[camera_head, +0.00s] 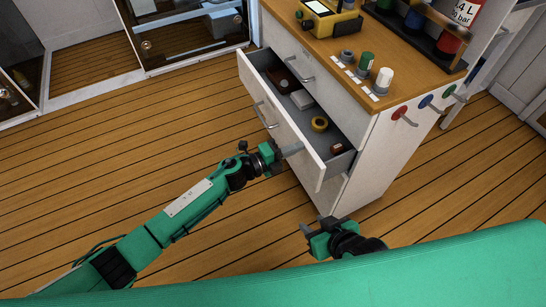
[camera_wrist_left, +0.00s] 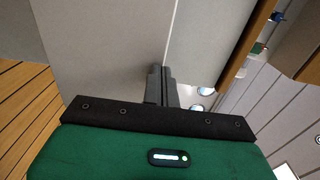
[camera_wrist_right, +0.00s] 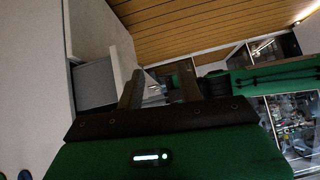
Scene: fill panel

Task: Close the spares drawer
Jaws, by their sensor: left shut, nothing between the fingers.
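The open drawer (camera_head: 300,146) sticks out of the white cabinet (camera_head: 372,165), its grey inside showing. My right gripper (camera_head: 323,222) is open and empty, below and right of the drawer, near the cabinet's lower corner.
Another closed drawer with a handle (camera_head: 302,65) is above the open one. The wooden top (camera_head: 397,75) carries knobs, bottles and a yellow device (camera_head: 328,19). Colored hooks (camera_head: 401,113) are on the cabinet side. Wooden floor (camera_head: 150,150) is clear to the left.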

